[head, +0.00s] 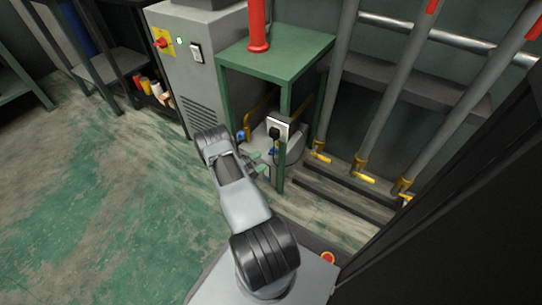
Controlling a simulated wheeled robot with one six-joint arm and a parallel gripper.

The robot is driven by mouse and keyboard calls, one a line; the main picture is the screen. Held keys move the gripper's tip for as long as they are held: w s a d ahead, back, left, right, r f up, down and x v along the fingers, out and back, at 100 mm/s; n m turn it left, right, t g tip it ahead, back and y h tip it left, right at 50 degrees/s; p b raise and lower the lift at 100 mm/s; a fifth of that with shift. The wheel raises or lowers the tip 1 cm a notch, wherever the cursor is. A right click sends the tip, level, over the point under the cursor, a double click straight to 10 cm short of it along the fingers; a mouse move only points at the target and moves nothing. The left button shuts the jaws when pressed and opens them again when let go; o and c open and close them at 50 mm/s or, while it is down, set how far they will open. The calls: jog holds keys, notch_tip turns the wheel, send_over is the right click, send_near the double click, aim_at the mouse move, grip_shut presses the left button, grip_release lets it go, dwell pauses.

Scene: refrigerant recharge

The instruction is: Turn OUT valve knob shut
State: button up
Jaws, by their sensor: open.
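My arm reaches from the bottom of the head view toward a green stand (280,55). My gripper (263,162) is small in the picture, open, beside the stand's front leg. Under the stand is a grey unit (290,158), partly hidden by that leg and my arm. A small blue knob (241,136) shows at the unit's left side, near a bent yellow-brown pipe (247,120). The gripper is below and right of this knob, apart from it. No OUT label is readable, so I cannot tell which knob is the OUT valve.
A white plate with a black plug-like part (275,131) is at the stand's front leg. A red cylinder (258,25) stands on top. A grey cabinet (195,65) has a red button (161,43). Pipes with yellow handles (364,178) stand right. Floor at left is clear.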

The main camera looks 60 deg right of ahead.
aim_at(271, 153)
jog(key=b+x, duration=0.1)
jog(key=x, duration=0.5)
jog(key=shift+s+d, duration=0.1)
jog(key=shift+d, duration=0.1)
jog(key=shift+c, duration=0.5)
jog(key=c, duration=0.8)
jog(key=shift+n+h, duration=0.3)
jog(key=shift+n, duration=0.6)
jog(key=o, duration=0.9)
